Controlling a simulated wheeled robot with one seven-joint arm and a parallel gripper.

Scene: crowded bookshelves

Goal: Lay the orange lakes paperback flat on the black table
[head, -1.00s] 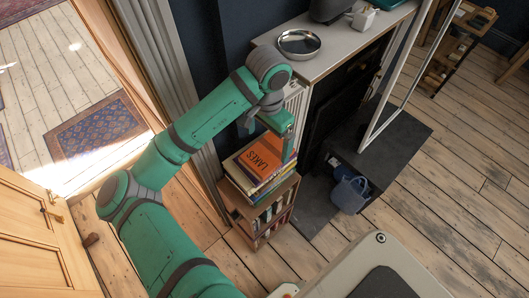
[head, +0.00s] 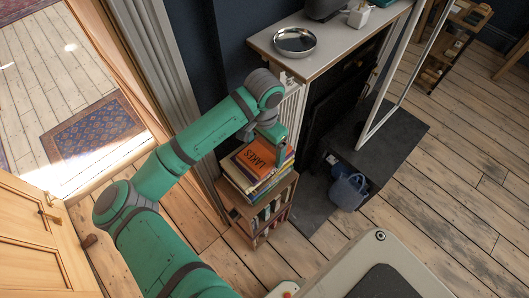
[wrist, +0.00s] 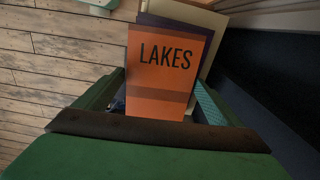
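The orange LAKES paperback (head: 256,157) lies flat on top of a stack of books on a small wooden bookcase (head: 272,204). In the wrist view the orange cover (wrist: 158,78) is seen from above, with dark lettering. My gripper (wrist: 160,82) is open, one finger on each side of the book's near part; the right finger looks closer to its edge. Whether either finger touches it I cannot tell. In the head view my gripper (head: 281,158) is low at the stack's right side, its fingertips partly hidden. No black table is clearly seen.
A pale mantel shelf (head: 330,42) with a metal dish (head: 295,41) stands behind the stack. A blue-grey bucket (head: 348,191) stands on the dark hearth slab (head: 393,140) at the right. A wooden door (head: 35,240) is at the left. Open plank floor lies to the right.

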